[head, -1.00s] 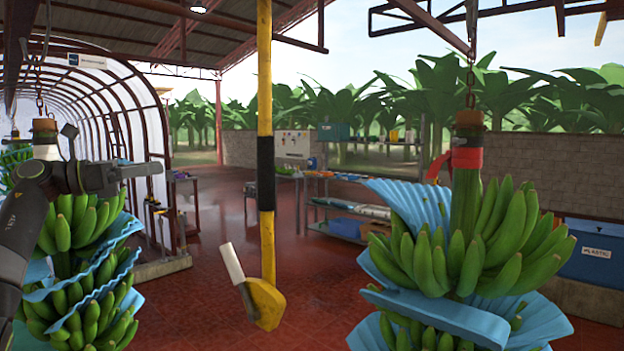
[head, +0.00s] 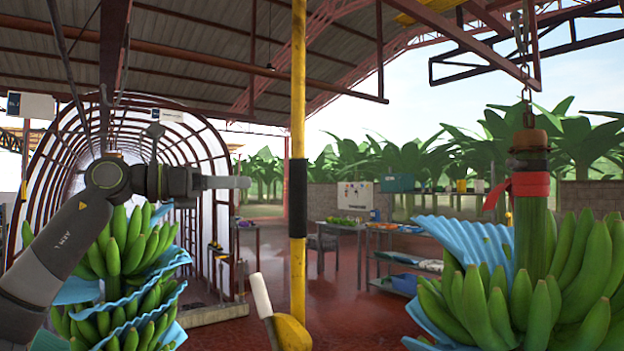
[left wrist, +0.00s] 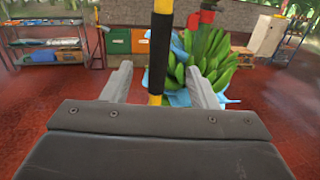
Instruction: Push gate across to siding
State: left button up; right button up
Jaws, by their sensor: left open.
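A yellow pole (head: 298,90) with a black band hangs upright at the middle of the head view. A yellow piece with a pale handle (head: 262,295) is at its foot. A short yellow beam piece (head: 430,10) shows at the top, by the overhead rail (head: 460,40); I cannot tell whether it is the gate. My left gripper (head: 246,182) is open and empty, just left of the pole at the height of the black band. In the left wrist view the pole (left wrist: 160,60) stands ahead between its fingers (left wrist: 160,75), apart from them. My right gripper is out of view.
Banana bunches with blue sheets hang at the right (head: 530,270) and at the left (head: 125,260), behind my left arm. Shelves (head: 400,262) and a work table (head: 345,228) stand behind.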

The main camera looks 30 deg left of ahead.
aim_at(301, 182)
pick_arm(q)
jog(key=p+x, duration=0.6)
jog(key=x, duration=0.7)
jog(key=shift+w+d+r, duration=0.15)
jog(key=shift+w, duration=0.1)
jog(key=shift+w+d+p, duration=0.4)
jog(key=shift+w+d, duration=0.05)
jog(key=shift+w, duration=0.15)
grip_shut()
